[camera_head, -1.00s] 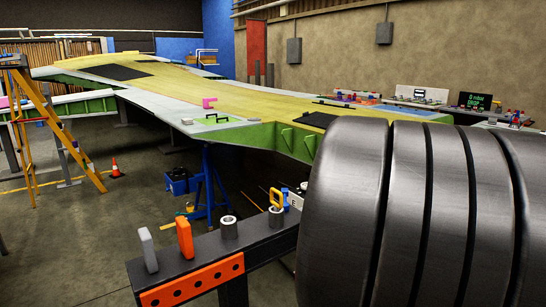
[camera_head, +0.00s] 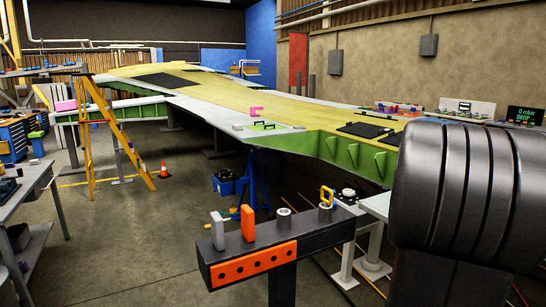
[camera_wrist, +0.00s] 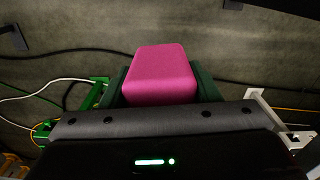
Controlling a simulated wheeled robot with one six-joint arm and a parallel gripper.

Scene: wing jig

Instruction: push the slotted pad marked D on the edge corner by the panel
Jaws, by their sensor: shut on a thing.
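In the wrist view a pink block-like pad (camera_wrist: 162,72) sits between the dark green fingers of my gripper (camera_wrist: 160,92), which is shut on it. No letter or slot shows on the side of the pad that I see. My gripper and this pad are not visible in the head view. The large wing panel (camera_head: 232,98) stretches across the middle of the head view. A small pink C-shaped piece (camera_head: 256,111) stands on its near edge area. I cannot tell any edge corner under the pad in the wrist view.
A dark rail (camera_head: 262,238) with an orange holed plate (camera_head: 255,264) stands in front. My black arm link covers the right. Floor at centre left is clear.

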